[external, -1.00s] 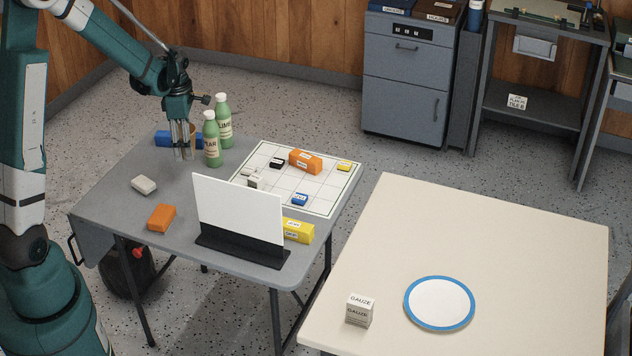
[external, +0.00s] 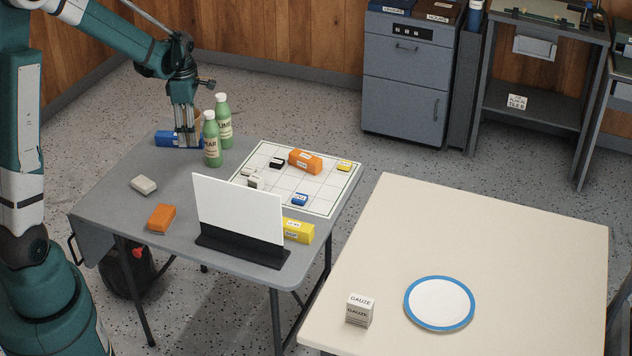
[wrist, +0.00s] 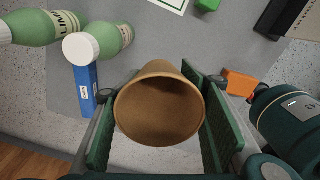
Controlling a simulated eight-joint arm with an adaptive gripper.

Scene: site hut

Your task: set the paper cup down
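My gripper (external: 186,142) is over the far left part of the grey folding table (external: 120,175). It is shut on the brown paper cup (external: 198,120), which is mostly hidden behind the fingers and a green bottle in the external view. In the wrist view the cup (wrist: 160,112) sits between the two green finger pads, its open mouth facing the camera, and looks empty. Its base is hidden, so I cannot tell how far it is above the table.
Two green bottles (external: 212,140) and a blue block (external: 166,138) are close to the gripper. A white upright panel (external: 238,210), a gridded board (external: 320,190) and several blocks share the grey table. The cream table (external: 480,220) holds a blue-rimmed plate (external: 439,303) and a gauze box (external: 359,310).

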